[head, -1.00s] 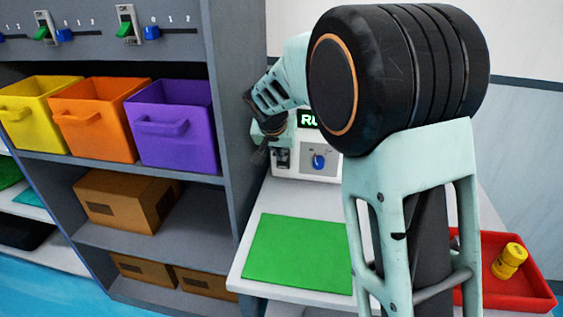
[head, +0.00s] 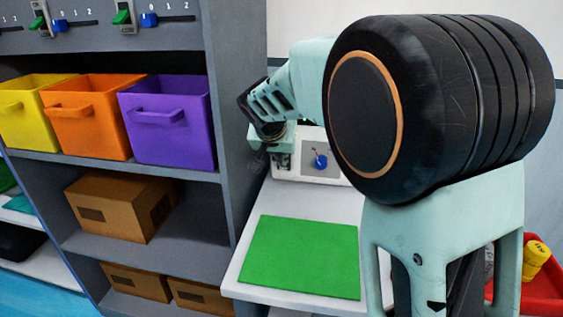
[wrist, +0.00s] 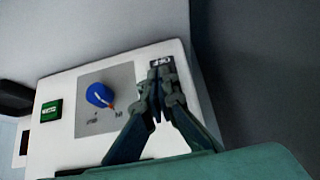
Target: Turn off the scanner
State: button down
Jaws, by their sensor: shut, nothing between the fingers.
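The scanner (head: 318,144) is a white box with a grey plate and a blue knob (head: 320,160). In the wrist view the scanner's face (wrist: 75,150) fills the middle, with the blue knob (wrist: 98,95) left of my fingers and a small green display (wrist: 51,110) at far left. A black label reading OFF (wrist: 160,62) shows just beyond the fingertips. My gripper (wrist: 157,100) is shut and empty, in front of the panel by this label. The fingers hide whatever lies beneath the label. I cannot tell whether they touch the panel.
A green mat (head: 300,257) lies on the white table before the scanner. A grey shelf (head: 235,120) with yellow, orange and purple bins (head: 165,122) stands close at left. A red tray (head: 543,290) with a yellow object (head: 535,260) is at right.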

jog(key=shift+s+f+b, duration=0.2)
jog(key=shift+f+b, duration=0.25)
jog(key=shift+b, duration=0.4)
jog(key=shift+w+r, duration=0.15)
jog(key=shift+r, duration=0.05)
jog(key=shift+w+d+r+p, duration=0.1)
jog(key=shift+w+r+p, duration=0.1)
jog(key=shift+w+p, duration=0.4)
jog(key=shift+s+r, duration=0.1)
jog(key=shift+s, duration=0.05)
